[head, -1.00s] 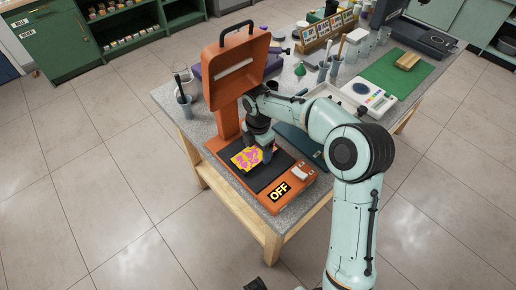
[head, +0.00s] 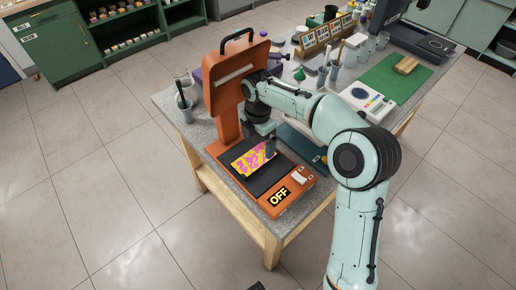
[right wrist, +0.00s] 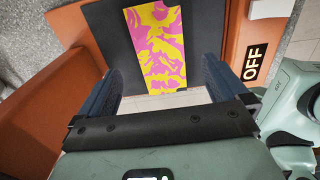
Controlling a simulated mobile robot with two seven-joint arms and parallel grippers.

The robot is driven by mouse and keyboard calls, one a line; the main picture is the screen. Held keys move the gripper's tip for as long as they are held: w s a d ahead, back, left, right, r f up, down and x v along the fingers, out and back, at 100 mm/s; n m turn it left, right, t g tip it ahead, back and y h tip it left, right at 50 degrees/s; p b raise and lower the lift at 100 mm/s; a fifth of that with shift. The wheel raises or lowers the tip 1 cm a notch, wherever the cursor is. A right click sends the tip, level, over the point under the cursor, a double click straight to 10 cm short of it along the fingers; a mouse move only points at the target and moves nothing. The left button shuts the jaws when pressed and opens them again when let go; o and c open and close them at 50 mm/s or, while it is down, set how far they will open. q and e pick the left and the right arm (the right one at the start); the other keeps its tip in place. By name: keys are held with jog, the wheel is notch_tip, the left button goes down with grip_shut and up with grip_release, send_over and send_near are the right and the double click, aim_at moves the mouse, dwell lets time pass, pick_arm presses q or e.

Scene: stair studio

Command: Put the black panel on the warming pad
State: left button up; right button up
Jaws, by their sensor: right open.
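A pink-and-yellow patterned panel (head: 252,160) lies on the black flat surface (head: 267,180) of an orange press with an OFF label (head: 279,196). It also shows in the right wrist view (right wrist: 155,45). No separate plain black panel can be made out; I take the black surface to be the warming pad. My right gripper (head: 268,147) is open just above the patterned panel. In the right wrist view its two fingers (right wrist: 158,85) stand apart on either side of the panel's near end. My left gripper is not in view.
The press's raised orange head (head: 238,75) stands behind my right arm. A dark teal mat (head: 300,142) lies beside the press. Cups with tools (head: 185,100), a scale (head: 367,100) and a green mat (head: 402,75) occupy the table. The floor to the left is clear.

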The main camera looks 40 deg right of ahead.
notch_tip(320, 180, up, 5)
jog(key=shift+r+p, duration=0.2)
jog(key=shift+p, duration=0.2)
dwell(0.4)
